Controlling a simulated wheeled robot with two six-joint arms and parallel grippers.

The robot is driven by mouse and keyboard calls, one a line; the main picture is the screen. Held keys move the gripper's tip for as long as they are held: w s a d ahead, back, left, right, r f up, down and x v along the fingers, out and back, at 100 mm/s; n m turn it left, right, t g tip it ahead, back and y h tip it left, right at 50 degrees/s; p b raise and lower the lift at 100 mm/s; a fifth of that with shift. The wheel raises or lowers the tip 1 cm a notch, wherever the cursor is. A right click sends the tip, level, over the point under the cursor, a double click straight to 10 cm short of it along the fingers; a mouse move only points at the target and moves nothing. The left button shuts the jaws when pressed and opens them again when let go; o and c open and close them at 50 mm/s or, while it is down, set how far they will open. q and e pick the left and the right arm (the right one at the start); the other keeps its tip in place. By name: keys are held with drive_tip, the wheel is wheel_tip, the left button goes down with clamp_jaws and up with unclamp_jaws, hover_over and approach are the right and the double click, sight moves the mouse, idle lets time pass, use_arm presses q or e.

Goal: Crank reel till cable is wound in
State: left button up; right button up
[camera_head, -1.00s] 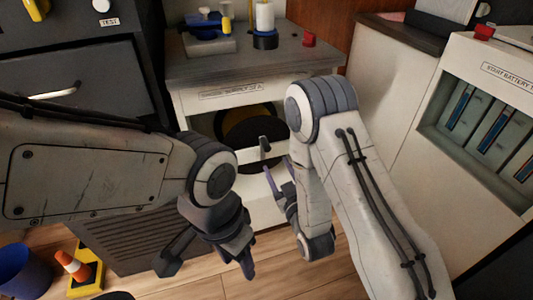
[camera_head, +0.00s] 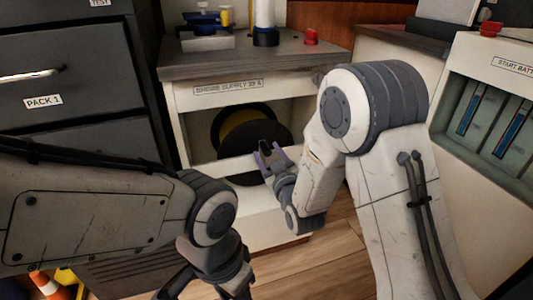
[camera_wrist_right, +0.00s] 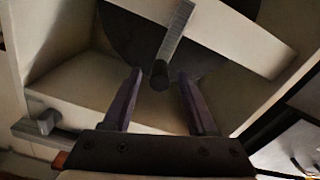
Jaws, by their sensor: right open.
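The reel (camera_head: 228,125) is a dark disc with a yellow inner part, set in the open bay of a white cabinet. A pale bar crosses in front of it. In the right wrist view the crank (camera_wrist_right: 176,35) is a grey arm ending in a black knob (camera_wrist_right: 159,75). My right gripper (camera_head: 271,153) is open in front of the reel. In the wrist view its purple fingertips (camera_wrist_right: 161,76) stand either side of the knob, with gaps visible. My left gripper (camera_head: 208,287) hangs at the bottom edge, partly cut off. I cannot make out the cable.
The white cabinet (camera_head: 186,100) bears a shore supply label, with small items on its grey top. Dark drawers (camera_head: 60,70) stand left. A battery rack (camera_head: 485,110) stands right. An orange cone (camera_head: 50,285) is at the lower left. Wood floor shows below.

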drive_tip(key=shift+w+a, duration=0.2)
drive_tip(key=shift+w, duration=0.5)
clamp_jaws()
drive_tip(key=shift+a, duration=0.1)
idle(0.9)
